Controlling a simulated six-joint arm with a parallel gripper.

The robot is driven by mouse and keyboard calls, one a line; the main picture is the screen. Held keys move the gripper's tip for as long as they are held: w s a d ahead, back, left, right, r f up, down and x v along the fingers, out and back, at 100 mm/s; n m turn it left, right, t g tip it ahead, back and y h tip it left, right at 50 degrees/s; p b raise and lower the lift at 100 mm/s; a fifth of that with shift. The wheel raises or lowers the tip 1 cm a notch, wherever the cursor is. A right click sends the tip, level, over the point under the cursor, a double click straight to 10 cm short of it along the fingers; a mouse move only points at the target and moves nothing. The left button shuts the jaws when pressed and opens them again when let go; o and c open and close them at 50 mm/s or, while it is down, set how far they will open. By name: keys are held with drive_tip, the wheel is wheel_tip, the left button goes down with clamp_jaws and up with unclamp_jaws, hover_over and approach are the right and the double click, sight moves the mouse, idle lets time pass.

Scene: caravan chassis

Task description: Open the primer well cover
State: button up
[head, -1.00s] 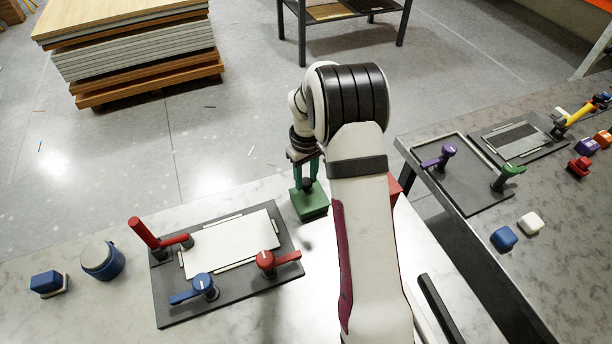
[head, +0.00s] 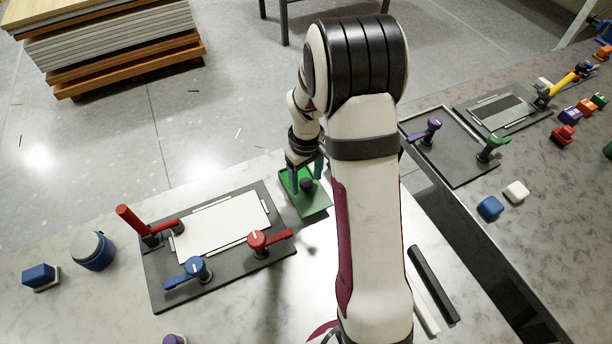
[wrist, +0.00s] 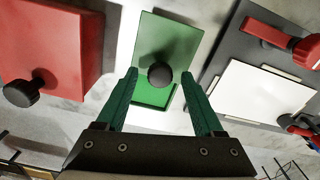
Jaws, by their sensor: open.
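In the wrist view the cover (wrist: 170,38) lies over the upper part and the opening (wrist: 155,97) shows below the knob (wrist: 160,76). My gripper (wrist: 160,74) is open, its two green fingers on either side of the knob with gaps. It also shows in the head view (head: 307,173), low over the box.
A red box (wrist: 45,50) with a black knob is left in the wrist view, hidden by my arm in the head view. The fixture (head: 165,290) holds a white panel (head: 220,225) with red and blue clamp levers. A blue jar (head: 93,252) stands left.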

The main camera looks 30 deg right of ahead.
sight(306, 182)
wheel_tip(306, 182, up, 16)
idle(0.3)
drive_tip(key=shift+f, duration=0.15)
drive_tip(key=s+a+m, duration=0.2)
drive_tip(key=s+a, duration=0.2)
drive_tip(key=s, duration=0.4)
drive_tip(key=s+a+m+y, duration=0.1)
drive_tip(key=s+a+m, duration=0.2)
drive_tip(key=s+a, duration=0.2)
drive_tip(key=s+a+m, duration=0.2)
drive_tip(key=s+a, duration=0.2)
drive_tip(key=s, duration=0.7)
drive_tip(key=shift+a+m+y, duration=0.25)
drive_tip(key=shift+m+y, duration=0.15)
drive_tip(key=shift+o, duration=0.3)
